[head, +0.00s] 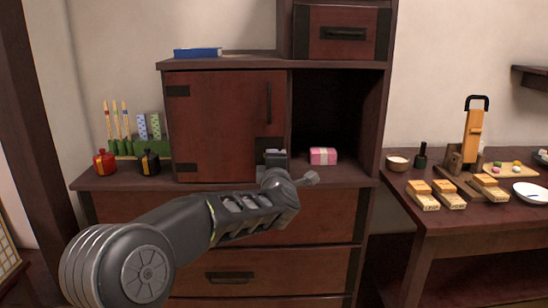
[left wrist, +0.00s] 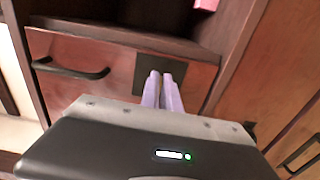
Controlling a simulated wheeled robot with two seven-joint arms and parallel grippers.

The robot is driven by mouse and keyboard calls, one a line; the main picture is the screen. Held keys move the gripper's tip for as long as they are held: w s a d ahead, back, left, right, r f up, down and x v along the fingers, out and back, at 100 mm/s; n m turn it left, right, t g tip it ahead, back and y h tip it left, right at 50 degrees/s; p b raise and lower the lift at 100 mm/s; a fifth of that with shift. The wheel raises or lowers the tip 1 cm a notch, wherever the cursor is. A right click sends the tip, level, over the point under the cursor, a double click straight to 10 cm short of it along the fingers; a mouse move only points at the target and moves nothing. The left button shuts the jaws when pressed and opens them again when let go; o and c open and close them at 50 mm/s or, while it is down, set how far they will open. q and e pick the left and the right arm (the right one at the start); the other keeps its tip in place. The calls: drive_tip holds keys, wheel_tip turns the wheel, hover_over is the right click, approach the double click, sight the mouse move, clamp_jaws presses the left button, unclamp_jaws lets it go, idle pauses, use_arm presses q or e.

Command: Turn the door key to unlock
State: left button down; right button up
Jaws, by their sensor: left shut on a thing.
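The reddish-brown cabinet door (head: 222,115) is closed, with a black vertical handle (head: 268,102) near its right edge. A dark lock plate (head: 264,143) sits at the door's lower right corner, partly behind my gripper. In the left wrist view the handle (left wrist: 70,70) and the plate (left wrist: 146,68) also show. My left gripper (left wrist: 164,80) has its two pale fingers close together in front of the plate, shut on the key. The key itself is hidden between the fingers, so its angle cannot be told. My right gripper is in neither view.
The open compartment right of the door holds a pink box (head: 322,156). A red pot (head: 104,162) and a black pot (head: 149,162) stand on the left ledge. A blue book (head: 198,52) lies on top.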

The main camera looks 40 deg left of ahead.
use_arm(q)
drive_tip(key=c, duration=1.6)
unclamp_jaws()
drive_tip(key=v, duration=0.7)
drive_tip(key=shift+s+d+p, duration=0.3)
